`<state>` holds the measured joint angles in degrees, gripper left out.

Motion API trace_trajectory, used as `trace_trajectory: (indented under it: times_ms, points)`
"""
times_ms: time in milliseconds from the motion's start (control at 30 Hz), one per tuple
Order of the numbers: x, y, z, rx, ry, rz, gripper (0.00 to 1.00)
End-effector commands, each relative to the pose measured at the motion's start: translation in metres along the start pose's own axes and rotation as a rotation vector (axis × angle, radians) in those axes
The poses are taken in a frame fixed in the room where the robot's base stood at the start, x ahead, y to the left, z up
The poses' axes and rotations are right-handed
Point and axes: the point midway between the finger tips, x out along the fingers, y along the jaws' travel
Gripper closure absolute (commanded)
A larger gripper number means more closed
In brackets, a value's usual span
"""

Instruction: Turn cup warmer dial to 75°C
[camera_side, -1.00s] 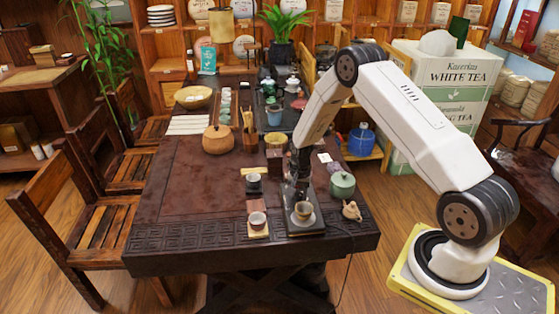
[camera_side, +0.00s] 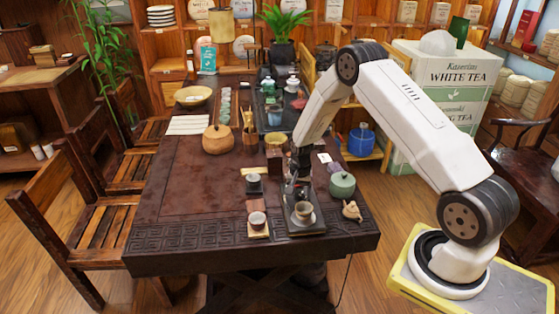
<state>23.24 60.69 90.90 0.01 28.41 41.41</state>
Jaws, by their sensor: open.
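The cup warmer (camera_side: 293,230) is a dark flat slab near the front right of the table, with a pale cup (camera_side: 304,212) on its front part. Its dial is too small to make out and may be hidden by my gripper. My gripper (camera_side: 297,192) is dark and points down over the back part of the warmer, behind the cup. Its jaws are open and show nothing between them. I cannot tell whether the fingertips touch the warmer.
A green lidded jar (camera_side: 342,184) and a small beige figurine (camera_side: 351,210) stand close on the right. A small cup on a coaster (camera_side: 258,221) and a dark cup (camera_side: 254,184) stand on the left. The left half of the table (camera_side: 190,195) is mostly clear.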

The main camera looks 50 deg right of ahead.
Motion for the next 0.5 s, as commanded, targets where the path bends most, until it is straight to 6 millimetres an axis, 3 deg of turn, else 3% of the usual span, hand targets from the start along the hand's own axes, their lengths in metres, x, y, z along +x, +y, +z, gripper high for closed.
trace_trajectory:
  times_ms: [500]
  points:
    - [-0.052,0.000,0.000,0.001,0.002,-0.002,0.23]
